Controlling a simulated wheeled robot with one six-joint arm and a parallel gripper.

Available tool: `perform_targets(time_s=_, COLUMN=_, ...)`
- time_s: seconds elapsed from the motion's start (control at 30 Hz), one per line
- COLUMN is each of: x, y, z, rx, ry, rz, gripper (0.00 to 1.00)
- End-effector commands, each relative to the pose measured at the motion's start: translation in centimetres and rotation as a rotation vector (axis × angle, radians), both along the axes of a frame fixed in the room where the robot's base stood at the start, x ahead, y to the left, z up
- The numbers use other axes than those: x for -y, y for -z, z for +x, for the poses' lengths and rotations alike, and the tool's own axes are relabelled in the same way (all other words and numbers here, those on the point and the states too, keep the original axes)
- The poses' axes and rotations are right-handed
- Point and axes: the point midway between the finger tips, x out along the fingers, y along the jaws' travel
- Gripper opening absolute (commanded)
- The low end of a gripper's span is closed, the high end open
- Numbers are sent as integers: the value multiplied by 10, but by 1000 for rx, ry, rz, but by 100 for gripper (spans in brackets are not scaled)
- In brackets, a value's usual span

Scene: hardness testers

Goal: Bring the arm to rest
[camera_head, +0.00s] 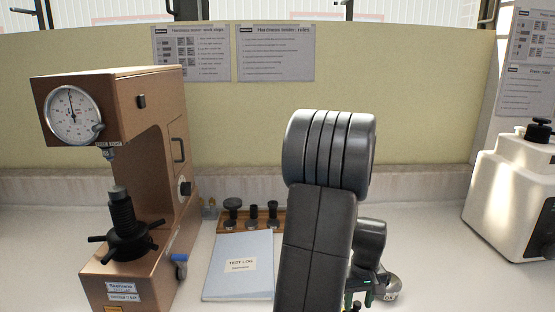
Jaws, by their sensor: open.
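My arm (325,200) rises in the middle of the camera_head view, its large grey joint in front of the back wall. My gripper (359,300) shows only in part, low behind the arm link near the bottom edge. Small green parts show there, apart from each other, and the gripper is open. The arm link and the picture edge hide most of it. I see nothing held in it. A round silver piece marked OK (390,295) is just right of it; I cannot tell whether they touch.
A brown hardness tester (160,150) with a dial stands left. A test log (240,265) lies on the bench, before a wooden rack (292,222) with dark-topped pieces. A white machine (510,190) stands right. The bench between arm and white machine is mostly clear.

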Motion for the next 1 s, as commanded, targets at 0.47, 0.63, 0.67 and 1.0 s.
perform_targets(time_s=0.47, x=-1, y=-2, z=-15, rx=2, ry=393, rz=-2, gripper=41)
perform_targets(time_s=0.63, x=-3, y=-2, z=-21, rx=2, ry=529, rz=-3, gripper=41)
perform_targets(time_s=0.67, x=-3, y=-2, z=-22, rx=2, ry=552, rz=-3, gripper=41)
perform_targets(time_s=1.0, x=-9, y=-2, z=-30, rx=2, ry=816, rz=-4, gripper=41)
